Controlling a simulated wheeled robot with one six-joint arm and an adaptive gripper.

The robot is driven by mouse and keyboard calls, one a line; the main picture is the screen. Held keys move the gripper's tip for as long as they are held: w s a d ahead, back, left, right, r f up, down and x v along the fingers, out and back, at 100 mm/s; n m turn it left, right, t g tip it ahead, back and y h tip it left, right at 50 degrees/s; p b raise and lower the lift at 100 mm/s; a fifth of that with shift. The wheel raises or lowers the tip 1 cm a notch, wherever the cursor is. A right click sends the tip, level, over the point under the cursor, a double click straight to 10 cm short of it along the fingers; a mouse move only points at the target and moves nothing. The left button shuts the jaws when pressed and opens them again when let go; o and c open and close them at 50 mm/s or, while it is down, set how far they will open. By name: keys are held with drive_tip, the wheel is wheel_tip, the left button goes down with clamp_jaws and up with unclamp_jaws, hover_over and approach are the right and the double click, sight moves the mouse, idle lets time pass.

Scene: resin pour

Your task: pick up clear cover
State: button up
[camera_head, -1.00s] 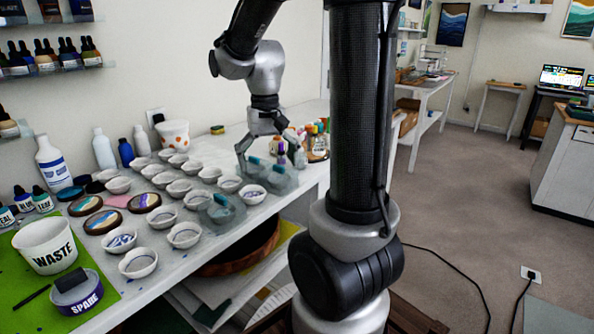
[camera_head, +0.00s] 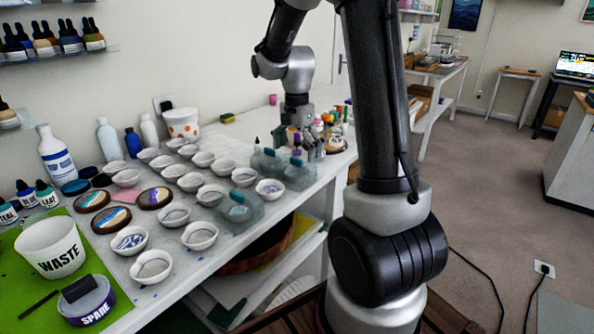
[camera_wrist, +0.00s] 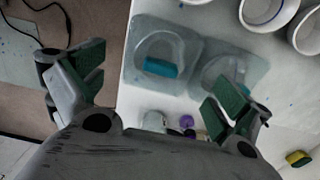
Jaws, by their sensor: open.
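Several clear covers with teal handles stand on the white table's front edge. The nearest clear cover (camera_head: 238,210) is by the bowls. Two more clear covers, a right one (camera_head: 300,176) and one just left of it (camera_head: 266,164), stand side by side further back. In the wrist view, one cover (camera_wrist: 150,38) shows whole between my fingers, and a second (camera_wrist: 208,70) is partly hidden by my right finger. My gripper (camera_head: 305,150) is open and empty near the back pair; it also shows in the wrist view (camera_wrist: 160,85). Contact with a cover cannot be told.
Several white bowls (camera_head: 269,190) crowd the table beside the covers. Coloured markers and small bottles (camera_head: 335,128) stand behind my gripper. A waste tub (camera_head: 50,248) and a spare tub (camera_head: 86,300) are at the near left. A yellow-green sponge (camera_wrist: 299,158) lies at the wrist view's right.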

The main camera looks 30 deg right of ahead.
sight(297, 159)
drive_tip(key=shift+f, duration=1.55)
drive_tip(key=shift+s, duration=0.1)
drive_tip(key=c, duration=1.7)
